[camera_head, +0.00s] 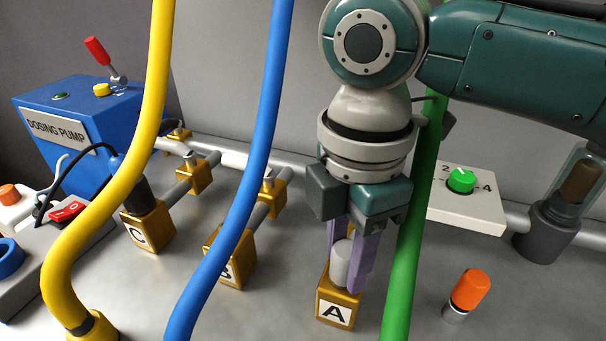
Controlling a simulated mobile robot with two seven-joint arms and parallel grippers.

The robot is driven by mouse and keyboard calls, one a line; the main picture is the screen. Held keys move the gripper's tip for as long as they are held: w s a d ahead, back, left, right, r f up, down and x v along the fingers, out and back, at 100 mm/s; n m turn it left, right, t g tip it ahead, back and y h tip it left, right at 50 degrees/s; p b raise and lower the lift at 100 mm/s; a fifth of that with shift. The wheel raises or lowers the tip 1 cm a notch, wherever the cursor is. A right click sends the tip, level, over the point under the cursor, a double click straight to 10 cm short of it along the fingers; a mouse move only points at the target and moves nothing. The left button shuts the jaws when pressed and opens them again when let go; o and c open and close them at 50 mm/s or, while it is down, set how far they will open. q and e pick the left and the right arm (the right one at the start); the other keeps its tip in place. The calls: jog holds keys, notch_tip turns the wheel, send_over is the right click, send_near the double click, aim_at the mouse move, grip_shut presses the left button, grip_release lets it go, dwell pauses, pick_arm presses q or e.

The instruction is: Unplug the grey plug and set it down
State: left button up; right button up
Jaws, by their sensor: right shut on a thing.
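The grey plug (341,264) is a pale cylinder upright at the brass block marked A (337,303), right of centre. Its lower end meets the top of the block; I cannot tell how deep it sits. My right gripper (347,262) points down from above, its purple fingers shut on the plug. The fingers hide part of the plug's sides. My left gripper is not in view.
A green hose (412,225) runs close right of my right gripper. Blue (232,222) and yellow (108,190) hoses cross the left side. Block C (147,228) holds a black plug. An orange-capped piece (470,290) stands front right; bare grey surface lies around it.

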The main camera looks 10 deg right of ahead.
aim_at(349, 249)
grip_shut()
dwell(0.5)
jog(key=shift+r+p, duration=1.8)
jog(key=shift+p, duration=0.5)
notch_tip(349, 249, up, 4)
jog(key=p, duration=0.5)
